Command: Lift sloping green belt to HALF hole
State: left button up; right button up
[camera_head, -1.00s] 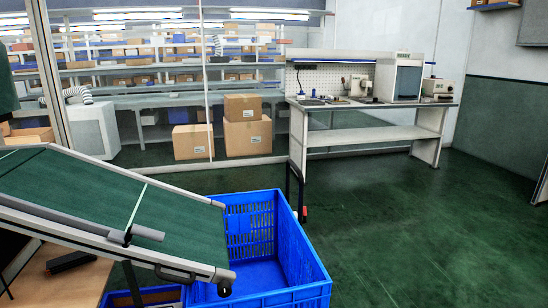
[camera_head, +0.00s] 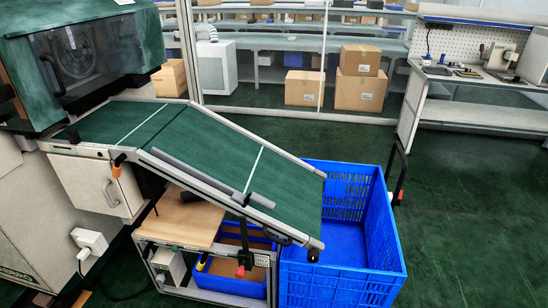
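The sloping green belt (camera_head: 225,155) runs down to the right from a flat green belt section (camera_head: 128,122) beside the machine. Its low end hangs over the near left part of a large blue crate (camera_head: 383,225). A metal side rail with a dark handle at the low end edges the belt. A dark upright support with a red knob (camera_head: 240,271) stands under the belt. The holes of the support are too small to make out. Neither of my grippers shows in the view.
A green machine (camera_head: 75,55) with a dark window stands at the left. Under the belt are a wooden board (camera_head: 182,218) and a smaller blue crate (camera_head: 232,283). A black cart handle (camera_head: 399,172) rises behind the large crate. The floor (camera_head: 465,215) at the right is clear.

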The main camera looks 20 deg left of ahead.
aim_at(200, 138)
jog(key=u, duration=1.2)
